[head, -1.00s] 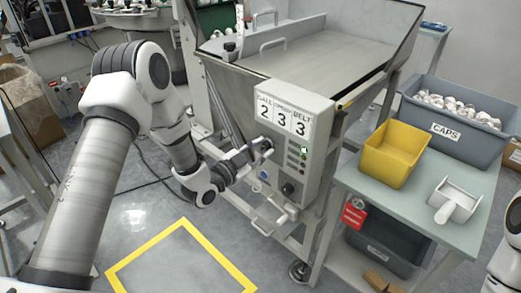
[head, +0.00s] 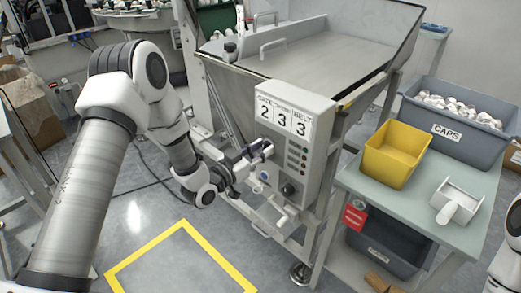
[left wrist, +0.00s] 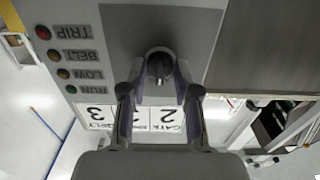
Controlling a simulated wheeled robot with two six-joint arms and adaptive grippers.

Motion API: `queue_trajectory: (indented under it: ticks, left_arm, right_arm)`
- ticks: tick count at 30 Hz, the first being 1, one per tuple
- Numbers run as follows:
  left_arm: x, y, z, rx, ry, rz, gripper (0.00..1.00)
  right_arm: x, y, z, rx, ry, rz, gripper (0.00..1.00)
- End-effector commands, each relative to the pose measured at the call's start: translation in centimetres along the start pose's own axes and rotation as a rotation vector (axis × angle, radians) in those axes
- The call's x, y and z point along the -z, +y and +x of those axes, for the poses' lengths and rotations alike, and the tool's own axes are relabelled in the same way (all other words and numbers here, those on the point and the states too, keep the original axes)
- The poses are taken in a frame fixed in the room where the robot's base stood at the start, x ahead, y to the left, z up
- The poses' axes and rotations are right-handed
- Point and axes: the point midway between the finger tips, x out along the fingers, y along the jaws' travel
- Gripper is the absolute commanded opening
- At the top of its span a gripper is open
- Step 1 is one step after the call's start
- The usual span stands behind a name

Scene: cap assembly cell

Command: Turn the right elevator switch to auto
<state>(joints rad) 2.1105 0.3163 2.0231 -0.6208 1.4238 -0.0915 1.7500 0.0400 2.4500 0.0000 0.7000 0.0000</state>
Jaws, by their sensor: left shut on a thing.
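The grey control box (head: 318,118) is on the front of the steel hopper. My left gripper (head: 262,151) is at the upper left of its front face. In the left wrist view, which looks upside down, my left gripper (left wrist: 159,78) has one finger on each side of a dark round selector switch (left wrist: 160,66) and is shut on it. A light pointer mark shows on the switch face. In the head view the fingers mostly hide this switch. A second dark knob (head: 288,188) sits lower on the box, free of the gripper. My right gripper is out of view.
A handle (head: 283,217) sticks out below. To the right, a table (head: 418,205) holds a yellow bin (head: 396,152), a white scoop (head: 456,203) and a grey caps crate (head: 455,130).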

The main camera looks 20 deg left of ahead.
Motion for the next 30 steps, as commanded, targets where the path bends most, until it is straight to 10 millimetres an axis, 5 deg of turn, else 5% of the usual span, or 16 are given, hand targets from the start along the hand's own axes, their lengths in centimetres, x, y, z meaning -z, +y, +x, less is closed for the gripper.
queue_trajectory:
  ticks: [8, 9, 11, 23, 30]
  left_arm:
    - [0.1, -0.1, 0.0, 0.001, 0.003, 0.001, 0.00]
    - [0.1, -0.1, 0.0, 0.001, 0.003, 0.001, 0.38]
    - [0.1, -0.1, 0.0, 0.001, 0.003, 0.001, 0.55]
    - [0.0, -0.1, -0.9, 0.002, -0.001, -0.001, 0.55]
    - [0.1, -0.2, -6.4, 0.007, 0.002, -0.008, 0.55]
  right_arm:
    - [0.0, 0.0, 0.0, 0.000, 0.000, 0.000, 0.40]
    - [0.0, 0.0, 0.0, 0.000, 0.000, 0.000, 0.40]
    - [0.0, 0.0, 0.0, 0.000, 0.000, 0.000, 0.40]
    - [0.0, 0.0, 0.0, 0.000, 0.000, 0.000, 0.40]
    - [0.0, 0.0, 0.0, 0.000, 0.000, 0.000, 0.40]
